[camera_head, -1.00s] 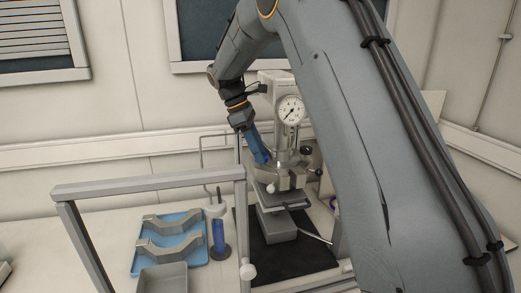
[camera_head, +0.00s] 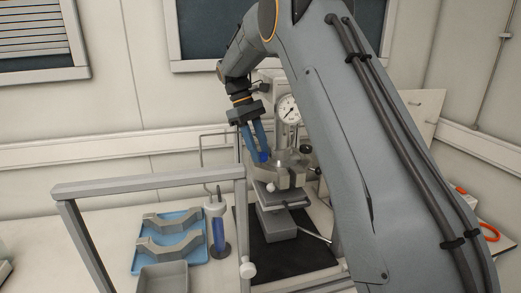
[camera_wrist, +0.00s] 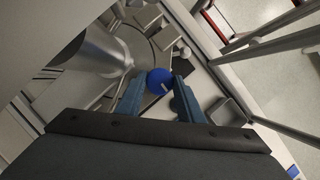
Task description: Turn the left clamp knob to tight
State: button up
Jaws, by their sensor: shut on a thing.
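The left clamp knob (camera_wrist: 159,82) is a round blue knob with a white mark on its face, seen in the wrist view. My gripper (camera_wrist: 160,85) has its two blue fingers on either side of the knob, shut on it. In the head view my gripper (camera_head: 259,157) reaches down to the left side of the grey reactor (camera_head: 290,179), and a bit of bright blue shows between the fingertips. The rest of the clamp is largely hidden there by the fingers.
A pressure gauge (camera_head: 289,109) sits on the reactor's upright. A grey frame rail (camera_head: 150,185) stands in front on the left. A blue tray (camera_head: 143,239) holding two grey clamp halves, a blue-filled cylinder (camera_head: 218,235) and a grey bin (camera_head: 163,279) stand left of the black mat (camera_head: 290,257).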

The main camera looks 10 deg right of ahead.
jog(key=o, duration=1.1)
jog(key=shift+c, duration=0.2)
jog(key=p+v, duration=0.1)
jog(key=v, duration=0.7)
jog(key=shift+p, duration=0.4)
